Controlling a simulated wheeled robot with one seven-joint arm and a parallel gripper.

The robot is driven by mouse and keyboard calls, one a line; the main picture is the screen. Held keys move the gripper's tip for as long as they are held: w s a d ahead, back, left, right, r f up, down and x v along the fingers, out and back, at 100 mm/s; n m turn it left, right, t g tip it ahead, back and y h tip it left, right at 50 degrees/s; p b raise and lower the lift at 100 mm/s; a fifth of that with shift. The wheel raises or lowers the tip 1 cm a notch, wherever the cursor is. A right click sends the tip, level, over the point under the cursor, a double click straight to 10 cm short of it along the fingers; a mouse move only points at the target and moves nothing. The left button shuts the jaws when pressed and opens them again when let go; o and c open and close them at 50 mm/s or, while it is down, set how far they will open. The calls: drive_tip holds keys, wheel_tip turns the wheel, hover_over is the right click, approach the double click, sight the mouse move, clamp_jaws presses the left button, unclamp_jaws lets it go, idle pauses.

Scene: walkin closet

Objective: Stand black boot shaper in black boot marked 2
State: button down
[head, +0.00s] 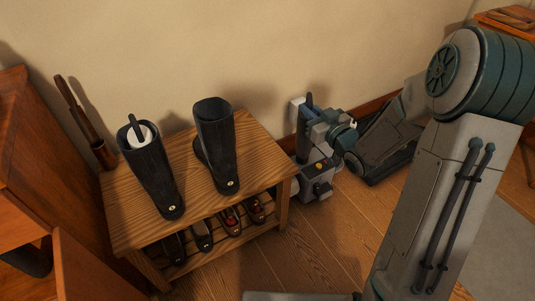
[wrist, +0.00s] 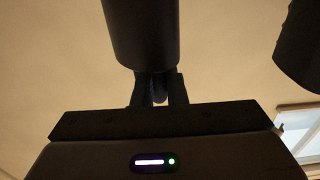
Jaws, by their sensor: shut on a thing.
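The right boot's opening looks empty. My gripper (head: 309,112) is right of the bench, near the wall, apart from both boots. It is shut on the black boot shaper (head: 302,143), a dark cylinder. In the wrist view the shaper (wrist: 142,35) extends beyond the fingers (wrist: 159,90).
Several shoes (head: 230,220) lie on the bench's lower shelf (head: 215,245). A brown holder with long sticks (head: 80,110) stands at the bench's back left corner. Wooden furniture (head: 35,170) is close on the left. Wooden floor (head: 320,245) is clear in front of the bench's right side.

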drive_tip(key=s+a+r+n+g+y, duration=0.2)
drive_tip(key=s+r+y, duration=0.1)
drive_tip(key=r, duration=0.3)
drive_tip(key=w+a+f+b, duration=0.6)
drive_tip(key=a+f, duration=0.3)
drive_tip(key=f, duration=0.1)
drive_tip(key=shift+w+a+f, duration=0.2)
drive_tip(key=shift+a, duration=0.05)
drive_tip(key=shift+f+b, duration=0.25)
drive_tip(key=shift+b, duration=0.15)
drive_tip(key=c, duration=1.5)
unclamp_jaws()
drive_tip(key=shift+o, duration=0.2)
